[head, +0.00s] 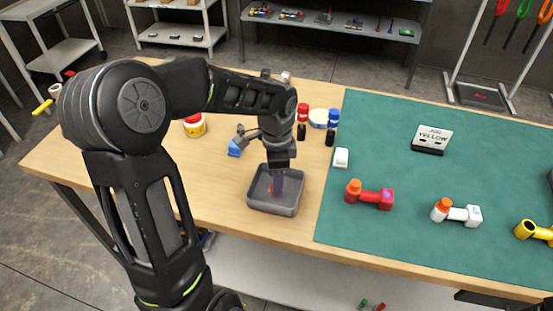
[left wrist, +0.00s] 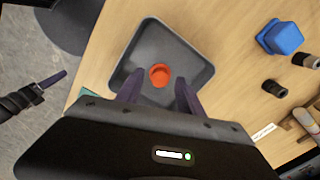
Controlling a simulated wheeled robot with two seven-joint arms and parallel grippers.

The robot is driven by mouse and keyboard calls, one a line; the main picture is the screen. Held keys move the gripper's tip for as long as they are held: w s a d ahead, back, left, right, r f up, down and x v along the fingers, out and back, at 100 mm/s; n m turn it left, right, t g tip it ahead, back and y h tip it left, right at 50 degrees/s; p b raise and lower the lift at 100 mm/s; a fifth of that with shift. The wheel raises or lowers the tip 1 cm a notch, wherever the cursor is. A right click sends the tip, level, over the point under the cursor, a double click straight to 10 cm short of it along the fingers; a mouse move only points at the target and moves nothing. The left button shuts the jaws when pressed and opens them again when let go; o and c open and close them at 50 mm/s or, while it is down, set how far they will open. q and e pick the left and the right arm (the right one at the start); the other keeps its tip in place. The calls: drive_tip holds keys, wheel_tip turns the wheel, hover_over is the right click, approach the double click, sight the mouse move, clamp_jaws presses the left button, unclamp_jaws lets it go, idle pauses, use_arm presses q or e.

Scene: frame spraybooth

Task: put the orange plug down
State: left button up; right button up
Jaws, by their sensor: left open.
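The orange plug (left wrist: 159,75) lies inside the shallow grey tray (left wrist: 197,73), on its floor, in the left wrist view. In the head view the tray (head: 262,207) stands on the wooden table left of the green mat, and the plug is mostly hidden by my fingers. My left gripper (head: 278,183) is open, pointing down over the tray. In the left wrist view its two fingers (left wrist: 157,90) stand apart on either side of the plug, with gaps visible. A dark gripper, apparently my right one (left wrist: 50,82), shows at the left of that view, away from the tray; its jaw state is unclear.
A blue object (head: 235,148) and several small jars stand behind the tray. The table's front edge is close.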

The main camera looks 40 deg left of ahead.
use_arm(q)
wheel_tip(320, 180, up, 11)
idle(0.3)
